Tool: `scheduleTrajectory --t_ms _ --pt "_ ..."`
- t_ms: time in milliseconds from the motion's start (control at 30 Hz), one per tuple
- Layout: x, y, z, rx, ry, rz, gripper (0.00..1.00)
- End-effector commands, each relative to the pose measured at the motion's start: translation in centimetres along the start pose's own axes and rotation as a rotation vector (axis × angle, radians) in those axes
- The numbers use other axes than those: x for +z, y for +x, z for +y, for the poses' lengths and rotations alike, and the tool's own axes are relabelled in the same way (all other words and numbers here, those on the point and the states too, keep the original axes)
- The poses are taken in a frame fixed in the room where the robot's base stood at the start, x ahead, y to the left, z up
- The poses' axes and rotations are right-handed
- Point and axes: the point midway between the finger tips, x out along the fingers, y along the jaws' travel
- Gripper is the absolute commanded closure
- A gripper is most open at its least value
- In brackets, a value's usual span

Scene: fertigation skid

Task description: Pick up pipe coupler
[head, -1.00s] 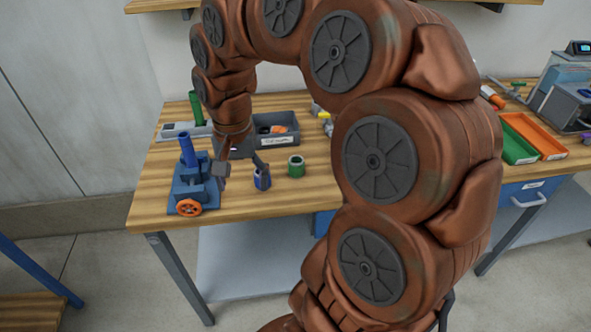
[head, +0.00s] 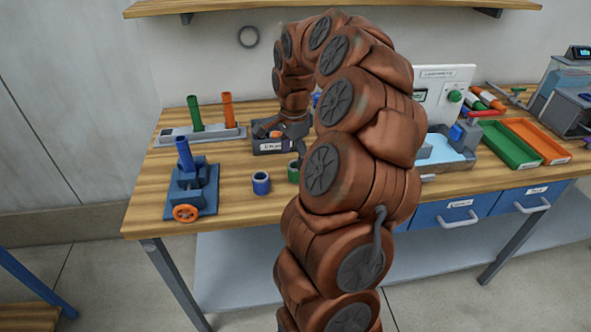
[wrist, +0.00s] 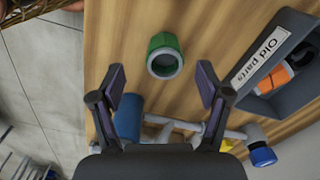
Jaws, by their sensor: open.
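A green ring-shaped coupler (head: 293,171) stands on the wooden bench, partly hidden by my arm in the head view. The wrist view shows it (wrist: 164,56) upright with its open top facing the camera, between the lines of my fingers. My gripper (wrist: 161,72) is open and empty above the bench, and its fingers do not touch the coupler. In the head view, my gripper (head: 298,148) is partly hidden behind my arm, close to the green coupler. A blue coupler (head: 261,183) stands to the left of the green one.
A grey "Old parts" bin (wrist: 246,98) with orange and dark pieces stands beside the green coupler. A blue cylinder (wrist: 127,117) and a white pipe fitting (wrist: 190,125) lie below it in the wrist view. A blue vise (head: 192,188) stands at the bench's left.

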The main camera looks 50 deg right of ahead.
Motion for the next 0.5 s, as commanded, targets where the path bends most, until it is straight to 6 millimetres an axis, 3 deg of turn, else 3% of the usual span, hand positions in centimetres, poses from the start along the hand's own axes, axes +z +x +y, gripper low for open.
scheduleTrajectory --t_ms 300,500 --pt "-0.6 3.7 -0.6 0.001 -0.001 0.0 0.24" --pt "-0.5 5.0 -0.5 0.0 -0.002 0.0 0.24"
